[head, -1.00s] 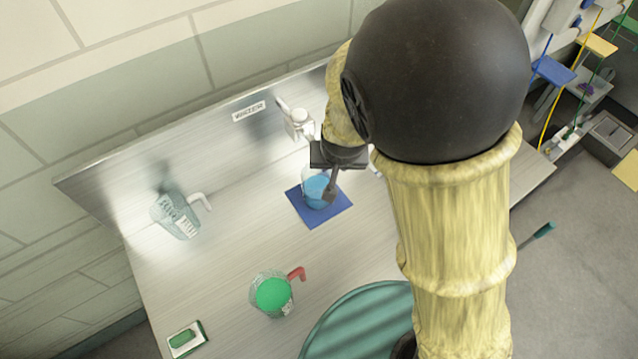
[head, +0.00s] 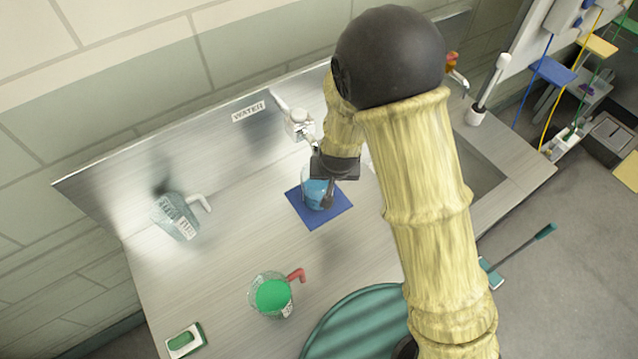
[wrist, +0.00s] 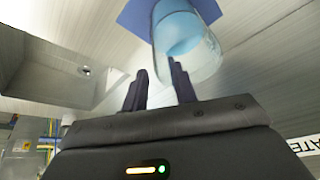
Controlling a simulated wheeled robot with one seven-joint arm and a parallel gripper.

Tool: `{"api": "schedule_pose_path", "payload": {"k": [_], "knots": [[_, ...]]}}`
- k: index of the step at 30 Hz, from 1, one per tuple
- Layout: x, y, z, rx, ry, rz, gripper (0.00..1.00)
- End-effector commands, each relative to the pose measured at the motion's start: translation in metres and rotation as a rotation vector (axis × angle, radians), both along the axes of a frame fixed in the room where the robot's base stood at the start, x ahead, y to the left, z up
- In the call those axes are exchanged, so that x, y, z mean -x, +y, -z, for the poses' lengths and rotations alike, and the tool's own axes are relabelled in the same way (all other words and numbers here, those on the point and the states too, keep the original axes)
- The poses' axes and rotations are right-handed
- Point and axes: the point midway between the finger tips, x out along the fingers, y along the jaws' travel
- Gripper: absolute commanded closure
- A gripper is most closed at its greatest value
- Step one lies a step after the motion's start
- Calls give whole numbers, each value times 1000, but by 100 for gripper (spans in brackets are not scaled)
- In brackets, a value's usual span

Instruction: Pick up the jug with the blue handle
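A clear jug holding blue liquid (head: 314,192) stands on a blue mat (head: 335,213) on the steel counter. It also shows at the top of the wrist view (wrist: 186,38). I cannot make out its handle clearly in either view. My gripper (head: 328,200) is pointed down at the right side of this jug, and partly covers it in the head view. In the wrist view my gripper (wrist: 158,78) has its two dark fingers apart, with a gap between them. The right finger is close against the jug's outline; I cannot tell whether they touch.
A jug with green liquid and a red handle (head: 272,296) stands nearer the front. A clear jug with a white handle (head: 178,217) stands at the left. A white tap (head: 299,124) is behind the blue mat. A green round lid or tub (head: 350,330) is at front.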

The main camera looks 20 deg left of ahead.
Motion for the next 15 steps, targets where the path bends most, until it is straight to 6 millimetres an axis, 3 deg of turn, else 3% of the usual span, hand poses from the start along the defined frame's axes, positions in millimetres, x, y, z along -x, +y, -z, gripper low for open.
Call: {"api": "schedule_pose_path", "payload": {"k": [8,15], "knots": [[-3,-1,5,2,2,2,72],[-12,-1,27,2,4,3,72]]}}
